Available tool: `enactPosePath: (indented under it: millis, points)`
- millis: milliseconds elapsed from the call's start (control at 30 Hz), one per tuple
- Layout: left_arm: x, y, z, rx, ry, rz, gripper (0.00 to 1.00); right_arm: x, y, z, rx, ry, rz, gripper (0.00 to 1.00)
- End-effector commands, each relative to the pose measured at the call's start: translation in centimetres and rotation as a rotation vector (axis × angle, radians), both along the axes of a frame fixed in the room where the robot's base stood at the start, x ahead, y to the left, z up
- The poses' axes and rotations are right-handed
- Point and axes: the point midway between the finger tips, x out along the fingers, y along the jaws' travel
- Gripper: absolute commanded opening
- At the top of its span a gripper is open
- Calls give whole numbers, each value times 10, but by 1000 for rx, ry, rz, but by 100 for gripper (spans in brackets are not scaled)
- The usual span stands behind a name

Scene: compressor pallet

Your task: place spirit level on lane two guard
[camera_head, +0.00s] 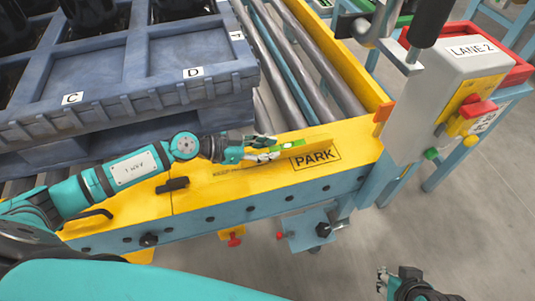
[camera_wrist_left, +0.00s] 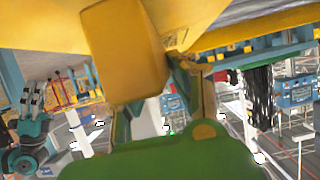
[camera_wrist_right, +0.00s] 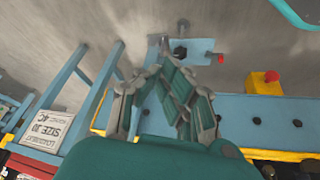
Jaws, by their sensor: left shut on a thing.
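The spirit level (camera_head: 309,143) is a yellow bar with a green vial section. It lies along or just above the yellow guard (camera_head: 350,137), beside the printed PARK box; I cannot tell whether it touches. My left gripper (camera_head: 268,149) is shut on its left end. My right gripper (camera_head: 395,273) hangs over the floor at the lower right.
A blue-grey pallet (camera_head: 130,105) labelled C and D sits on the rollers (camera_head: 320,60) behind the guard. A grey LANE 2 control box (camera_head: 445,85) with red and yellow parts stands at the right. Open floor lies at lower right.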

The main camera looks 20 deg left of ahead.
Motion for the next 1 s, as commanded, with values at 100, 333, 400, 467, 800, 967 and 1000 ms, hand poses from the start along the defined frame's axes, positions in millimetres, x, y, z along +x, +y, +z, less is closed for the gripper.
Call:
enactPosePath:
  millis: [100,333,400,467,800,967,1000]
  points:
    - [0,0,-7,-1,-1,0,0,21,7,4,22,-101,8,0]
    - [0,0,-9,-1,-1,0,0,34,11,12,37,-172,14,0]
    - [0,0,-9,-1,-1,0,0,34,11,12,37,-171,14,0]
    - [0,0,-8,-1,-1,0,0,34,11,12,37,-171,14,0]
    - [0,0,-12,-1,1,0,39,30,10,10,32,-152,13,0]
    - [0,0,-12,0,0,0,46,30,10,10,32,-153,13,0]
    - [0,0,-12,0,0,0,46,30,10,10,32,-153,13,0]
